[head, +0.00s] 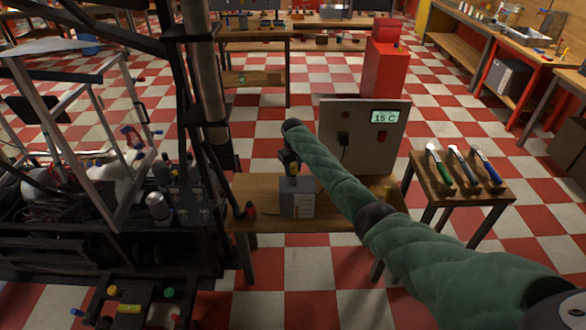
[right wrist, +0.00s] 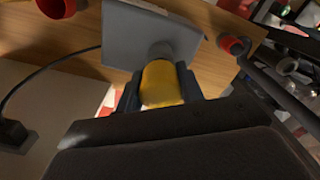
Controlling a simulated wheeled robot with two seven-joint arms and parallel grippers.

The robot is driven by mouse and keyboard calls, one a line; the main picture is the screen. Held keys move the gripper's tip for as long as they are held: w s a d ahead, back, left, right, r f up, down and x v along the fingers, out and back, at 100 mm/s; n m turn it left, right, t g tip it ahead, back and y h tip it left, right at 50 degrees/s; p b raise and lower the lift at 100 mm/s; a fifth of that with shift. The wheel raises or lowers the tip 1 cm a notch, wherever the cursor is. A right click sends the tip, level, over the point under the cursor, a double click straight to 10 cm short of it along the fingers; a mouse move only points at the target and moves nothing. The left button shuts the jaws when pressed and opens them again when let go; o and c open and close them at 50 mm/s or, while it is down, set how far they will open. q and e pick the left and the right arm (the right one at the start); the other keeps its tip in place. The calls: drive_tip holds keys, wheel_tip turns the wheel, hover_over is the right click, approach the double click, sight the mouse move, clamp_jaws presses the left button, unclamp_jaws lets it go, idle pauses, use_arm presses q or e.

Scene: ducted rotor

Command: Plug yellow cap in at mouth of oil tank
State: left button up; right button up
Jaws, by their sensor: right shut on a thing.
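The oil tank (head: 297,200) is a grey box on the small wooden table in the head view. In the right wrist view, the tank (right wrist: 140,37) has a short round grey mouth (right wrist: 163,50) facing my gripper. My right gripper (head: 289,162) is just above the tank, pointing down. It is shut on the yellow cap (right wrist: 162,84), with a dark finger on each side. The cap is in line with the mouth and appears to meet it; whether it is seated I cannot tell. The cap (head: 292,169) is mostly hidden in the head view. My left gripper is not in view.
The wooden table (head: 262,187) also carries a grey panel (head: 362,140) with a "15 C" display and a red-and-black object (head: 249,210). A side table (head: 440,195) at the right holds several coloured-handled tools. A black-framed machine (head: 100,225) stands close on the left.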

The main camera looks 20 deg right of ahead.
drive_tip(key=shift+f+b, duration=0.45)
drive_tip(key=shift+f, duration=0.55)
drive_tip(key=o, duration=1.1)
drive_tip(key=shift+f, duration=0.1)
